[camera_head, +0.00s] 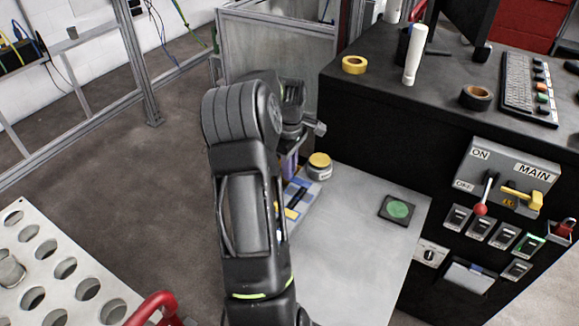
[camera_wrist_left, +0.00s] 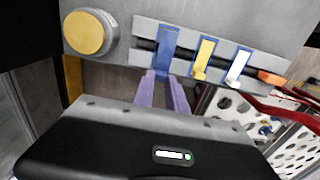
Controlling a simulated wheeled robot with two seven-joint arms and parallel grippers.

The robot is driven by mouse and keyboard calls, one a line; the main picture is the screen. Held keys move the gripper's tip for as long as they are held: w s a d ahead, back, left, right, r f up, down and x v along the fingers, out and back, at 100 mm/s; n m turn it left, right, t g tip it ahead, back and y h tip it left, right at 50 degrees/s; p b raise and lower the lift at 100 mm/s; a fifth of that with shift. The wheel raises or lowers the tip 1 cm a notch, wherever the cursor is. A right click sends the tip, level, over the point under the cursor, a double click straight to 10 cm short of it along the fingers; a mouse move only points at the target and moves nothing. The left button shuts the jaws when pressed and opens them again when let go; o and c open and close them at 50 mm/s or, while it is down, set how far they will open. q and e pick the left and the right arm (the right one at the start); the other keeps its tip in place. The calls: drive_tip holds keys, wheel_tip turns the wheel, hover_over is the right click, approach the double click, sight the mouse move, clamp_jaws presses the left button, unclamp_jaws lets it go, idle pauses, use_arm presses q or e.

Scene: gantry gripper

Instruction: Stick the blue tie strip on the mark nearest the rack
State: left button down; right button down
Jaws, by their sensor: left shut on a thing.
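The rack (camera_wrist_left: 222,75) is a grey slotted bar on the light table, holding a blue tie strip (camera_wrist_left: 167,52), a yellow strip (camera_wrist_left: 203,55) and a white strip (camera_wrist_left: 238,65). My left gripper (camera_wrist_left: 165,77) has its purple fingers shut on the lower end of the blue strip, which still lies across the rack. In the head view my left gripper (camera_head: 289,165) is partly hidden behind its own arm, at the far left of the table. A mark, a green disc on a dark square (camera_head: 398,209), lies right of the rack. My arm hides other parts of the table. My right gripper is out of view.
A jar with a yellow lid (camera_head: 319,165) stands close beside the rack. A black console (camera_head: 380,115) with switches borders the table (camera_head: 350,240) at the right. A perforated white plate (camera_head: 75,255) and a red handle (camera_head: 155,305) are at front left. The table's middle is clear.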

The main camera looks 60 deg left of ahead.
use_arm(q)
drive_tip(key=shift+f+b, duration=1.45)
drive_tip(key=shift+f, duration=0.95)
drive_tip(key=shift+f, duration=0.2)
drive_tip(key=c, duration=0.8)
unclamp_jaws()
drive_tip(key=shift+r, duration=0.1)
drive_tip(key=shift+r+p, duration=2.25)
drive_tip(key=shift+r, duration=1.2)
